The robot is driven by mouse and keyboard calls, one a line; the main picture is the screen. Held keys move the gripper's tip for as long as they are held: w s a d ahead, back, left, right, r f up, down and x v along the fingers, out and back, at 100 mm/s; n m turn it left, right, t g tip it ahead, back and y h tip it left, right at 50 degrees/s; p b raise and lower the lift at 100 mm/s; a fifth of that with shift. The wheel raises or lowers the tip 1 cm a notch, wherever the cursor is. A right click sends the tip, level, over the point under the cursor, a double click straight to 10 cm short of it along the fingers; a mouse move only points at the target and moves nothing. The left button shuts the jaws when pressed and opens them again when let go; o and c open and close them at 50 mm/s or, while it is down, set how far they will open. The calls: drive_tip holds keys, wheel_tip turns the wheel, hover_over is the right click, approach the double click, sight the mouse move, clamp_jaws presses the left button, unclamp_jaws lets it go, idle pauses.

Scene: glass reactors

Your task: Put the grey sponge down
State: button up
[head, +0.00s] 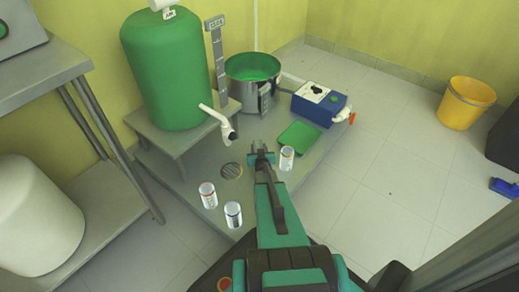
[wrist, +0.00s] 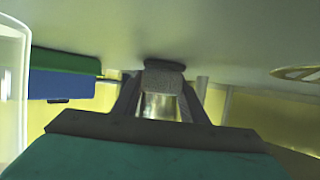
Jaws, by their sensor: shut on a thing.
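My gripper (head: 262,155) is low over the grey platform, between the floor drain and a small jar. It is shut on the grey sponge, which shows between the two fingers in the wrist view (wrist: 163,80). A dark patch lies at the sponge's far edge, against the platform surface. The sponge is very close to that surface; I cannot tell whether it touches. In the head view the sponge is mostly hidden by my gripper and hard to make out.
A jar (head: 287,158) stands just right of my gripper. Two more jars (head: 208,195) (head: 233,214) stand nearer, left of my arm. The drain (head: 231,171) is to the left. A green tray (head: 299,137), blue device (head: 319,104), steel pot (head: 239,93) and green tank (head: 165,75) stand behind.

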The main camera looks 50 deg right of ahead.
drive_tip(key=shift+f, duration=0.1)
drive_tip(key=o, duration=1.1)
drive_tip(key=shift+c, duration=0.2)
drive_tip(key=shift+s+r, duration=0.1)
drive_tip(key=shift+r, duration=0.1)
drive_tip(key=shift+p+v, duration=1.7)
drive_tip(key=shift+v, duration=4.2)
drive_tip(key=shift+r, duration=0.1)
